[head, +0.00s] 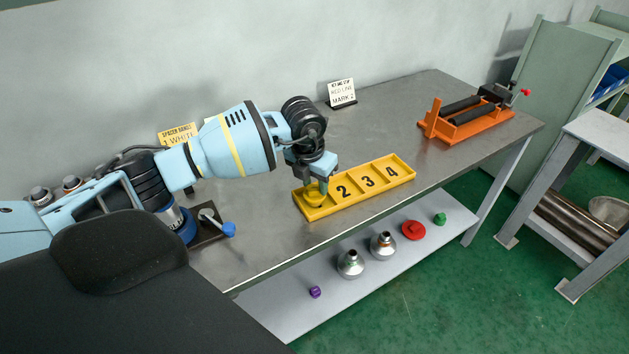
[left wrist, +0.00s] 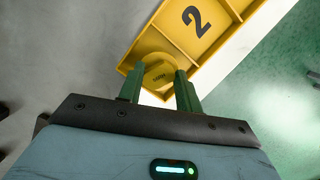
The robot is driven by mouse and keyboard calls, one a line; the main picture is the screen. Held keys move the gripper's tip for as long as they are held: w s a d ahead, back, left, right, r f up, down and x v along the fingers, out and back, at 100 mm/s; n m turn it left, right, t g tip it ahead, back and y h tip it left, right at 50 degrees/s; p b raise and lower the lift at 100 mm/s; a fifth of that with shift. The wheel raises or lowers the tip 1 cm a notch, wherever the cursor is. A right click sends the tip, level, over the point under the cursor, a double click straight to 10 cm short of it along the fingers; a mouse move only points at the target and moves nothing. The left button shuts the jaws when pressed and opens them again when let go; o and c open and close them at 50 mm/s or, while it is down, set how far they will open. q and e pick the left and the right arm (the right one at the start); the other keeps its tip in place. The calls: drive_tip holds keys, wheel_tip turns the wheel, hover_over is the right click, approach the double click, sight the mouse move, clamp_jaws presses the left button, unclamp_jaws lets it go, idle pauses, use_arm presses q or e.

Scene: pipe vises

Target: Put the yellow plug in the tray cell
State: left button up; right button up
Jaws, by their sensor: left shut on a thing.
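The yellow tray (head: 348,197) lies on the metal table, with cells marked 2, 3 and 4 showing. It also shows in the left wrist view (left wrist: 185,38), with the 2 cell at the top. The yellow plug (left wrist: 159,74) is between my left gripper's fingers, over or in the end cell beside the 2 cell. My left gripper (head: 317,187) points down at that end cell and is shut on the plug. In the left wrist view its two green fingers (left wrist: 159,88) flank the plug. I cannot tell whether the plug touches the cell floor. My right gripper does not show.
An orange vise (head: 465,122) stands at the table's far right. A sign (head: 341,92) stands behind the tray. A dark block with a blue-tipped handle (head: 228,229) is left of it. Fittings and caps (head: 383,245) lie on the lower shelf.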

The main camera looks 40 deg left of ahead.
sight(309, 199)
use_arm(q)
drive_tip(key=shift+f, duration=0.1)
drive_tip(key=o, duration=1.1)
drive_tip(key=r, duration=0.4)
drive_tip(key=s+r, duration=0.1)
drive_tip(key=r, duration=0.3)
drive_tip(key=s+r, duration=0.1)
drive_tip(key=r, duration=0.3)
drive_tip(key=shift+s+p, duration=0.2)
drive_tip(key=shift+p, duration=0.15)
